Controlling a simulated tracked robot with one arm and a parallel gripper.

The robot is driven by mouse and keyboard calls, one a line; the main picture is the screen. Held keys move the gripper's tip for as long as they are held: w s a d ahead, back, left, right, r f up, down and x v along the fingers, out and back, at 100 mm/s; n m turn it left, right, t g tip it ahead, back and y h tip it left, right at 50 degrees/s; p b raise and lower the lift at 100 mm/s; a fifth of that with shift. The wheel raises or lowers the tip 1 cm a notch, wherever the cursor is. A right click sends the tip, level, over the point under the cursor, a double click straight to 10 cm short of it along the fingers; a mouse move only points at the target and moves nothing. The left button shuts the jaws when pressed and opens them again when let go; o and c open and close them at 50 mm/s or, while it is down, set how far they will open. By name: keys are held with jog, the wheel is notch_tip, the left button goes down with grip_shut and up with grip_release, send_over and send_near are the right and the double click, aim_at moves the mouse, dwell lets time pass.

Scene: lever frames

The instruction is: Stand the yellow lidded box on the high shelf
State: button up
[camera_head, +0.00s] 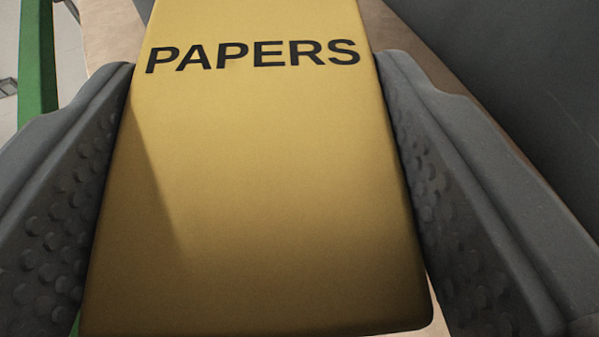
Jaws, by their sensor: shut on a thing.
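A yellow box (255,190) with the word PAPERS in dark letters fills the middle of the head camera view. My gripper (255,110) is shut on it, with one grey studded finger against its left side and one against its right side. The top end of the box runs out of the picture. Its lid cannot be made out. The high shelf cannot be told for sure in this view.
A green upright bar (36,60) stands at the upper left, with a pale floor beside it. A tan surface (105,25) shows behind the box. A dark grey surface (520,80) fills the upper right.

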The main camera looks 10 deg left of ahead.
jog(key=shift+f+b, duration=0.35)
jog(key=shift+f, duration=0.6)
jog(key=shift+f, duration=0.15)
jog(key=o, duration=1.1)
jog(key=shift+o, duration=0.2)
